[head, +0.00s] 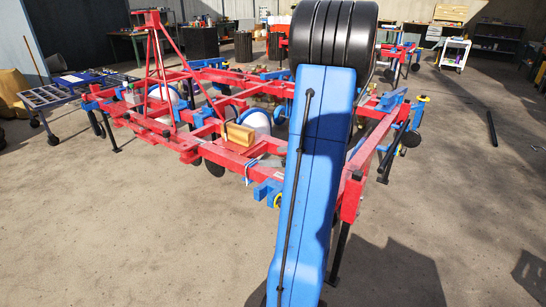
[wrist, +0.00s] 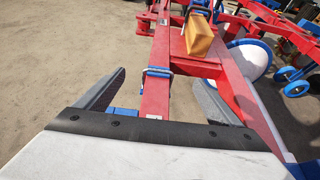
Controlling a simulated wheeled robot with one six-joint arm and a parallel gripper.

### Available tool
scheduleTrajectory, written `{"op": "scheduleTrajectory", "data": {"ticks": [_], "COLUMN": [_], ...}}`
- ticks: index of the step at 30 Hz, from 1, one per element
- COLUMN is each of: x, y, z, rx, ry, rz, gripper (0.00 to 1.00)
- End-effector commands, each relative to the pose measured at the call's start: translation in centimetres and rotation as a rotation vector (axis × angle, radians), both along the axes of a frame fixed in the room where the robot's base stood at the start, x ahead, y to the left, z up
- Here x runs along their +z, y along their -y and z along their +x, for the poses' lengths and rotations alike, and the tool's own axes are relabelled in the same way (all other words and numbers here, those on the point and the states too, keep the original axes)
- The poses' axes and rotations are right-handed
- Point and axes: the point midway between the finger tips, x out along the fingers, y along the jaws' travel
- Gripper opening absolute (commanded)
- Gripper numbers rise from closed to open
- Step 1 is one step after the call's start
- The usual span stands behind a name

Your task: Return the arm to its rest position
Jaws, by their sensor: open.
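My gripper (wrist: 163,85) shows in the wrist view with its two grey fingers wide apart and nothing held between them. A red beam of the planter frame (wrist: 155,95) runs through the view between the fingers, with a blue clamp (wrist: 157,71) around it. I cannot tell how far the beam is below the fingers. In the head view my blue arm link and black joint cover the middle, and my gripper is hidden. The red and blue planter frame (head: 205,132) stands on the floor around and beyond my arm.
A tan block (head: 240,134) sits on the frame and shows in the wrist view (wrist: 199,38). A blue wheeled cart (head: 50,97) stands at left, a white trolley (head: 455,52) at back right. The concrete floor (head: 130,225) is clear at front left.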

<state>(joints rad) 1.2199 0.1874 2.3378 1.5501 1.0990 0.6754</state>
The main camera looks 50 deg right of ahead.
Motion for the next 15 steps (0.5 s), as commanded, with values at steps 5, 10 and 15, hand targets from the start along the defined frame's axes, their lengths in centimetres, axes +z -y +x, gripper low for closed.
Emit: {"op": "scheduleTrajectory", "data": {"ticks": [5, 10, 15], "x": [0.0, 0.0, 0.9], "y": [0.0, -0.1, -3.4], "z": [0.0, 0.1, 1.3], "rx": [0.0, 0.003, 0.099], "ry": [0.0, -0.001, -0.02], "rz": [0.0, -0.002, -0.063], "gripper": [0.88, 0.88, 0.88]}}
